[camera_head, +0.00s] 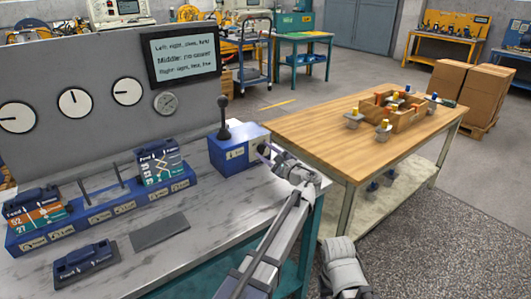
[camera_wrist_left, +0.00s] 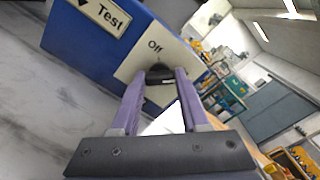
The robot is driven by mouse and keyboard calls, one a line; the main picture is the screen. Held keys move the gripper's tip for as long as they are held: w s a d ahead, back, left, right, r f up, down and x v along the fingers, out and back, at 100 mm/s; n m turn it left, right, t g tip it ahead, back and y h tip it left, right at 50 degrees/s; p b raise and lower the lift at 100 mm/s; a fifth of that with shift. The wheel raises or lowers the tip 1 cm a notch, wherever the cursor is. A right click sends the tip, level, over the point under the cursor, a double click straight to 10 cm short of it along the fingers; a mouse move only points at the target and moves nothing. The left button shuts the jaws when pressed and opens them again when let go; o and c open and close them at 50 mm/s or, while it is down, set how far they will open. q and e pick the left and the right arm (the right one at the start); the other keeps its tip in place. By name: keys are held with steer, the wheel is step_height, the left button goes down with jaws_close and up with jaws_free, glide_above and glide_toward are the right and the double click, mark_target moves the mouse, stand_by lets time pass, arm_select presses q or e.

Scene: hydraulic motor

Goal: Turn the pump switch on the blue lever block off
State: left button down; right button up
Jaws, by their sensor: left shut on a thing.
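The blue lever block (camera_head: 228,160) stands at the right end of the grey marbled bench, with a black ball-topped lever (camera_head: 224,117) upright on top. In the left wrist view the block (camera_wrist_left: 75,40) shows a "Test" plate and a cream panel (camera_wrist_left: 135,66) marked "Off". The dark pump switch (camera_wrist_left: 160,70) sits on that panel just below the "Off" mark. My left gripper (camera_head: 264,152) is at the block's right side. In the wrist view its purple fingers (camera_wrist_left: 160,88) are shut on the switch. The fingers partly hide the switch, and its lower label is hidden.
A blue rack (camera_head: 100,215) with labelled modules stands on the bench, left of the block. A dark pad (camera_head: 160,230) and a loose module (camera_head: 87,262) lie in front. A grey gauge panel (camera_head: 100,85) stands behind. A wooden table (camera_head: 310,130) is to the right.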

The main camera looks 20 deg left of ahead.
arm_select(q)
steer(key=n, duration=0.3)
steer(key=shift+n, duration=0.4)
steer(key=n, duration=0.4)
steer(key=shift+n, duration=0.3)
steer(key=n, duration=0.4)
steer(key=shift+n, duration=1.9)
steer(key=shift+s, duration=0.1)
steer(key=shift+c, duration=2)
jaws_free()
